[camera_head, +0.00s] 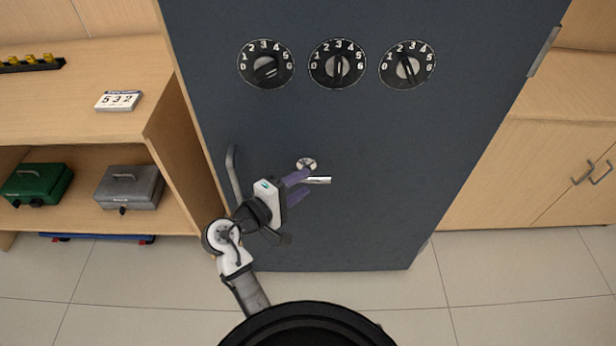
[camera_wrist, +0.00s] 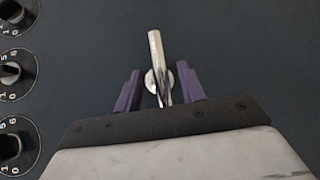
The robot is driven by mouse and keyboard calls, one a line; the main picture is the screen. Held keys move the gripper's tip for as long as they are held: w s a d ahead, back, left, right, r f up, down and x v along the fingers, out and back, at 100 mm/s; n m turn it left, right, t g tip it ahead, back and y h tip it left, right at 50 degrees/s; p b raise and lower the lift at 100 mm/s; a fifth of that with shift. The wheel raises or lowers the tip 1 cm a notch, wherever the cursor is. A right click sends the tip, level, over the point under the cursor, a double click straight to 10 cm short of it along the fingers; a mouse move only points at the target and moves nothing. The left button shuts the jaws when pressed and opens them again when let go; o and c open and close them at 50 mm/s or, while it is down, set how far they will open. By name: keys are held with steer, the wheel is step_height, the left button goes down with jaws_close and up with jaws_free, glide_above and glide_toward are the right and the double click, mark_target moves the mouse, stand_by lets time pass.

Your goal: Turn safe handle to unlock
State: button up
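The safe (camera_head: 380,140) is a tall dark blue-grey box with a flat front. Its handle (camera_head: 319,180) is a short shiny silver lever, lying about level in the head view, with a round silver base (camera_head: 306,163). My gripper (camera_head: 307,183) is at the handle with its purple fingers apart. In the wrist view, the handle (camera_wrist: 155,50) runs between the two fingers of my gripper (camera_wrist: 160,70), with a gap visible on each side. The lower end of the handle is partly hidden by the gripper body.
Three black numbered dials (camera_head: 338,63) sit in a row high on the safe. A grey pull bar (camera_head: 233,175) is at the door's left. Left is a wooden shelf with a number card (camera_head: 118,101), a green box (camera_head: 37,184) and a grey box (camera_head: 130,187). Cabinets (camera_head: 535,170) stand right.

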steer(key=shift+x, duration=1.5)
steer(key=shift+c, duration=0.2)
jaws_close()
